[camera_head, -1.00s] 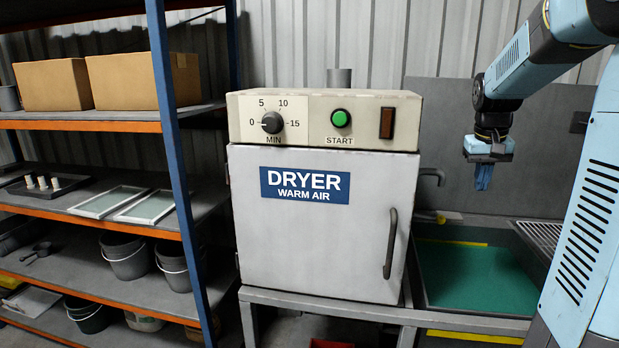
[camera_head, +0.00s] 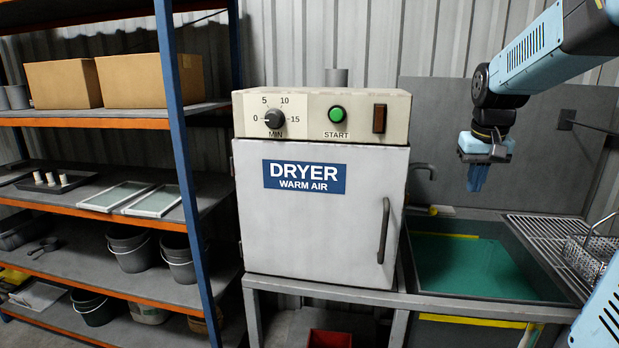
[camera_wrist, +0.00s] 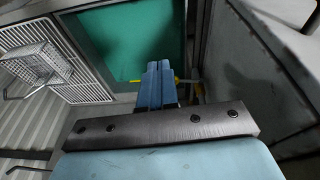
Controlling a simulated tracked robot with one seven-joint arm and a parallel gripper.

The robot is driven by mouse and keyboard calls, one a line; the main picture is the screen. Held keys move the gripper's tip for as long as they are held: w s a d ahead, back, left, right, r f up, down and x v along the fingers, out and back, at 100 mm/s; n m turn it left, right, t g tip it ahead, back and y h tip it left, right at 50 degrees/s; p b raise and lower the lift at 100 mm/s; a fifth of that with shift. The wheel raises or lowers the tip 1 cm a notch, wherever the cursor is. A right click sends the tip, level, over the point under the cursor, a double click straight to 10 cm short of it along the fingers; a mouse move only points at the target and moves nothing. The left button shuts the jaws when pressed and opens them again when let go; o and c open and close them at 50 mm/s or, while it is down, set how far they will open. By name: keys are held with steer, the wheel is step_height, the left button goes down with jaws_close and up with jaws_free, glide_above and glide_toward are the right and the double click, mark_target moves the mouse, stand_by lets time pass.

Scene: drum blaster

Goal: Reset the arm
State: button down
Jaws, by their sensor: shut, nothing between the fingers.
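My gripper (camera_head: 477,187) hangs from my light-blue arm at the right in the head view, pointing down above the sink. Its blue fingers are shut together with nothing between them. The wrist view shows the same shut fingers (camera_wrist: 157,68), with the green-bottomed sink (camera_wrist: 133,38) beyond them. The gripper is apart from the dryer (camera_head: 320,225) and touches nothing that I can see.
The dryer, door closed, stands on a grey metal stand (camera_head: 375,297). A wire rack (camera_head: 545,232) with a mesh basket (camera_head: 590,255) is right of the sink (camera_head: 480,262). Shelving (camera_head: 190,180) with cardboard boxes (camera_head: 150,80), frames and buckets fills the left.

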steer(key=s+a+f+n+t, duration=0.1)
steer(key=s+a, duration=0.5)
steer(key=s, duration=0.3)
steer(key=s+a+f+t+y, duration=0.1)
steer(key=s+a+t, duration=0.1)
steer(key=s+a, duration=0.4)
steer(key=s, duration=0.4)
steer(key=shift+s+a+n, duration=0.2)
steer(key=shift+a+n, duration=0.05)
steer(key=shift+n, duration=0.15)
steer(key=shift+f, duration=0.1)
